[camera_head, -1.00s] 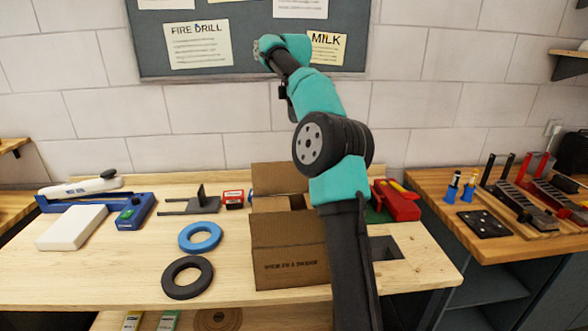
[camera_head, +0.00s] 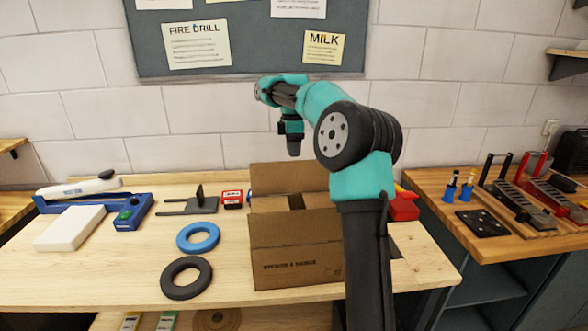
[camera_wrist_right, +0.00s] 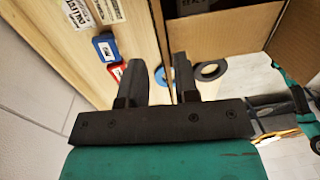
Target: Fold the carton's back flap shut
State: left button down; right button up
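The open brown carton (camera_head: 290,268) stands on the wooden bench, with printed lettering on its front. Its back flap (camera_head: 285,177) stands upright along the far edge. My right gripper (camera_head: 293,147) points down just above and behind the back flap's top edge, apart from it as far as I can see. In the right wrist view, the two dark fingers (camera_wrist_right: 162,82) are spread with a gap and nothing held between them. The carton (camera_wrist_right: 225,35) fills the upper right there. My right arm hides the carton's right side. My left gripper is out of view.
Left of the carton lie a blue ring (camera_head: 198,237), a black ring (camera_head: 187,278), a red box (camera_head: 232,199) and a dark bracket (camera_head: 193,206). A red object (camera_head: 404,206) is partly hidden behind my arm. The grey board (camera_head: 250,45) hangs on the wall behind.

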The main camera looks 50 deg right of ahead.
aim_at(294, 174)
jog(key=f, duration=0.6)
jog(key=shift+s+a+f, duration=0.15)
jog(key=shift+s+f, duration=0.1)
jog(key=shift+f, duration=0.15)
jog(key=shift+c, duration=0.3)
grip_shut()
